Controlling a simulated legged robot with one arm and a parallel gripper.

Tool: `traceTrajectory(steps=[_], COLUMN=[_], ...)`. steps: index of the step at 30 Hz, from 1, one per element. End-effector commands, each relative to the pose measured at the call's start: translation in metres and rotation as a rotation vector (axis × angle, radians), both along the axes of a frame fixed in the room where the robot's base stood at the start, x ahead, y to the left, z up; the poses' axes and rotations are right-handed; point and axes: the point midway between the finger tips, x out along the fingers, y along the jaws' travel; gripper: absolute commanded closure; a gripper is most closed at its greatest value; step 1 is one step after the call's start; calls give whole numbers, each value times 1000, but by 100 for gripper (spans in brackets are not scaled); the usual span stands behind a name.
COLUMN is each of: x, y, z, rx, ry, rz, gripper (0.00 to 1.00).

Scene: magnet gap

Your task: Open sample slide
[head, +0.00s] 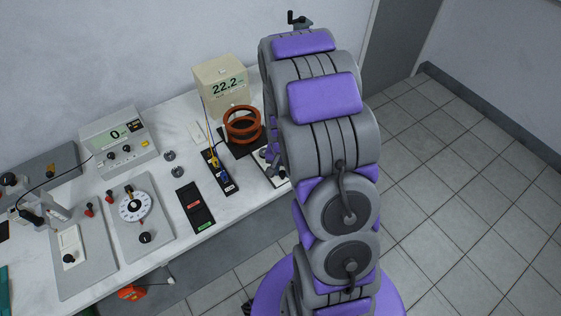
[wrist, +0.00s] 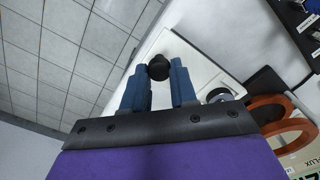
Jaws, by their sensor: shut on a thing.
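A black round knob (wrist: 158,65) stands on a white plate (wrist: 190,45) in the wrist view; this looks like the sample slide, though no label on it is readable. My gripper (wrist: 160,76) has its two blue fingers on either side of the knob and is shut on it. In the head view my gripper (head: 271,154) is at the plate (head: 265,170) near the table's front edge, right of the coils. My arm hides part of the plate there, and the knob cannot be made out.
Orange coils (head: 242,123) stand beside the plate, with a beige 22.2 display box (head: 222,82) behind. A probe on a black tray (head: 220,172), a black tray with red and green labels (head: 195,207), a meter (head: 119,141) and dial panels (head: 136,210) lie left.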

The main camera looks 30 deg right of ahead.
Motion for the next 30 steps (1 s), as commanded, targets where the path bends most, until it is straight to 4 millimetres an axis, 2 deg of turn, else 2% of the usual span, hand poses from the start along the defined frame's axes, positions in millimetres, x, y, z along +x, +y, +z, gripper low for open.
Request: traceTrajectory(steps=[13,14,21,30], x=[-3,-3,-3,-2], y=[3,3,0,-4], z=[0,0,0,1], rx=[2,2,3,6], ry=[2,2,2,0], rz=[0,-1,0,0], gripper=[100,72,49,48])
